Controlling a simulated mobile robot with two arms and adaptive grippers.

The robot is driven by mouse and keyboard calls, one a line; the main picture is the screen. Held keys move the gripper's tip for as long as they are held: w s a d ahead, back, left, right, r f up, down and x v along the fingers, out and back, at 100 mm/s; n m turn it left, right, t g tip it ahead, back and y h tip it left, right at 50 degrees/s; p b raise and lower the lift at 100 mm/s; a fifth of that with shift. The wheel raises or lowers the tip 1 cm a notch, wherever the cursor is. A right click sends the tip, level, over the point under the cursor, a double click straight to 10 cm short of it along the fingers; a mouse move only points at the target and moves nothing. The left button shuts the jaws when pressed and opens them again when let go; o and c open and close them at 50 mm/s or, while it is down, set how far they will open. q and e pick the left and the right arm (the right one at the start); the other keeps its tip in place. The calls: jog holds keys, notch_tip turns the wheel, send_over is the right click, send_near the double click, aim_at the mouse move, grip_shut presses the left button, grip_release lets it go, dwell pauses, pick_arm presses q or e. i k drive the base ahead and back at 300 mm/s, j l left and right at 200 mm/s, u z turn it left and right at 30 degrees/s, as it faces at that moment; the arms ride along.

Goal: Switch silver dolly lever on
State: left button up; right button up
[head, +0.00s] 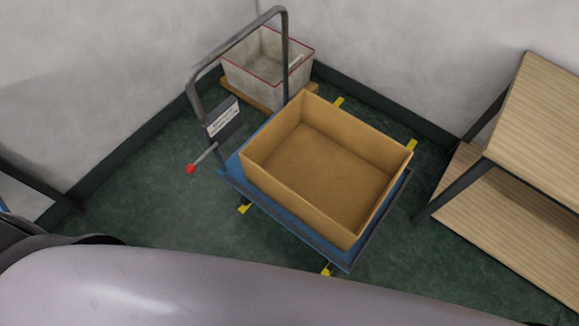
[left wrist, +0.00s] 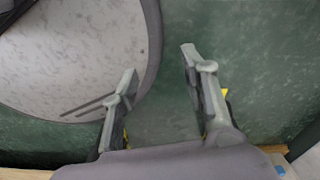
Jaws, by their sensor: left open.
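The dolly has a blue deck (head: 232,168) and a grey tubular handle (head: 286,55). A small labelled box (head: 224,118) is fixed to the handle's left upright. From it the silver lever (head: 205,156) slants down and left, ending in a red knob (head: 190,169). My left gripper (left wrist: 160,66) shows in the left wrist view with its fingers apart and nothing between them, over the green floor. The lever is not seen in that view. In the head view neither gripper shows; my arm covers the bottom.
An open cardboard box (head: 325,165) stands empty on the dolly. A whitish bin with a red rim (head: 255,82) stands behind, near the wall corner. A wooden shelf unit (head: 535,110) is at right. Green floor (head: 140,200) left of the dolly is clear.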

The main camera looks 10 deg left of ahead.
aim_at(191, 168)
jog(key=k+j+u, duration=0.15)
jog(key=k, duration=0.25)
jog(key=u, duration=1)
